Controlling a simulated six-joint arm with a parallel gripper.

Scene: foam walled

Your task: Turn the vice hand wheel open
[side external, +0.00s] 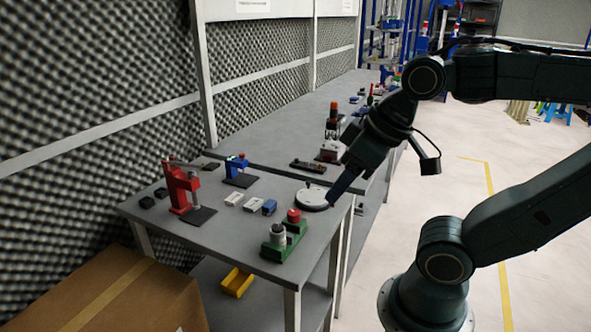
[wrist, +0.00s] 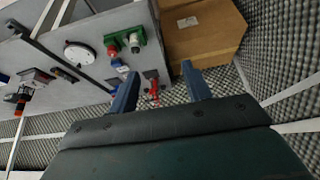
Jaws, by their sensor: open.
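A round white disc with a dark rim (side external: 312,198), which looks like a hand wheel, lies on the grey bench near its right edge. A small upright knob seems to stand at its far side. The disc also shows in the wrist view (wrist: 80,55), left of my fingers. A small blue vice-like device (side external: 237,166) stands on a dark plate further back; I cannot tell which of the two carries the vice wheel. My gripper (side external: 334,200) points down beside the disc in the side view, its height unclear. In the wrist view its two fingers (wrist: 160,70) are apart with nothing between them.
A green block with red and silver knobs (side external: 285,238) stands in front of the disc. A red press (side external: 180,190) stands at the left, with small white and blue blocks (side external: 252,203) between. A cardboard box (side external: 105,295) is at lower left. Foam walls back the bench.

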